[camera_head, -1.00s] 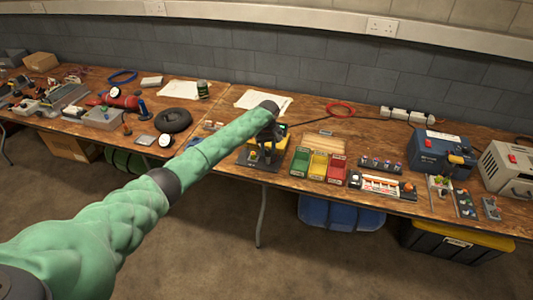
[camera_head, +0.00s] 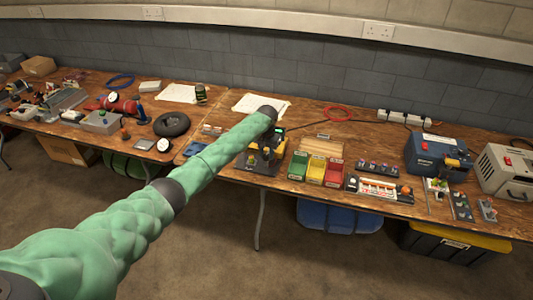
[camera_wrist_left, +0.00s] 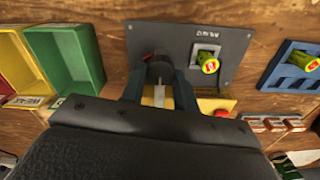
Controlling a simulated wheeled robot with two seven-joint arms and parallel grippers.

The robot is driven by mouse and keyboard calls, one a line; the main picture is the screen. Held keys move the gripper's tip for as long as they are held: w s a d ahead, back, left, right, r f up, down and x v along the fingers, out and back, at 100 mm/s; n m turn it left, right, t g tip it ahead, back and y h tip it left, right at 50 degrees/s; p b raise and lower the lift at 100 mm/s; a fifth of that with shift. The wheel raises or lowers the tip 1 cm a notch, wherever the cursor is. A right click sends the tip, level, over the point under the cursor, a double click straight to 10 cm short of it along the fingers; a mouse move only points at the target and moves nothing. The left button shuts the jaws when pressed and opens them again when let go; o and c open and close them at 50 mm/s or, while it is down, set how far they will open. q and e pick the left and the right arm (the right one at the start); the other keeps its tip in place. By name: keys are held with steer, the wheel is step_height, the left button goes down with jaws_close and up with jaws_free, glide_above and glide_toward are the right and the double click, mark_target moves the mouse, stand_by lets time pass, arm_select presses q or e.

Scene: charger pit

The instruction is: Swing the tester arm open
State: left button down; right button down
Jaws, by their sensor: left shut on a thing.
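The tester shows in the head view as a dark base plate (camera_head: 251,165) with yellow parts, near the front edge of the bench. In the left wrist view its grey plate (camera_wrist_left: 230,42) carries a white label, a yellow-green cell (camera_wrist_left: 208,62) in a holder and a yellow body with a red button (camera_wrist_left: 222,113). My left gripper (camera_wrist_left: 160,92) is over the plate, its fingers closed around a dark, rounded part, seemingly the tester arm (camera_wrist_left: 160,66). A pale metal strip shows between the fingers. The gripper hides part of the tester. My right gripper is out of view.
Green (camera_head: 299,165), yellow (camera_head: 316,168) and red (camera_head: 334,172) bins stand close to the tester's right in the head view. A blue holder (camera_wrist_left: 280,70) with a cell lies beside it.

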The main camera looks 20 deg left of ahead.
mark_target(267, 155)
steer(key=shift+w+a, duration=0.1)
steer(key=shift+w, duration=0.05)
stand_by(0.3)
arm_select(q)
steer(key=c, duration=1.1)
jaws_free()
steer(key=shift+o, duration=0.2)
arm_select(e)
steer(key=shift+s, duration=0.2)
arm_select(q)
steer(key=shift+r, duration=0.2)
steer(key=shift+r+b, duration=0.3)
steer(key=shift+r, duration=0.05)
step_height(267, 155, up, 6)
steer(key=shift+f+b, duration=0.25)
steer(key=shift+b, duration=0.75)
steer(key=shift+r, duration=0.55)
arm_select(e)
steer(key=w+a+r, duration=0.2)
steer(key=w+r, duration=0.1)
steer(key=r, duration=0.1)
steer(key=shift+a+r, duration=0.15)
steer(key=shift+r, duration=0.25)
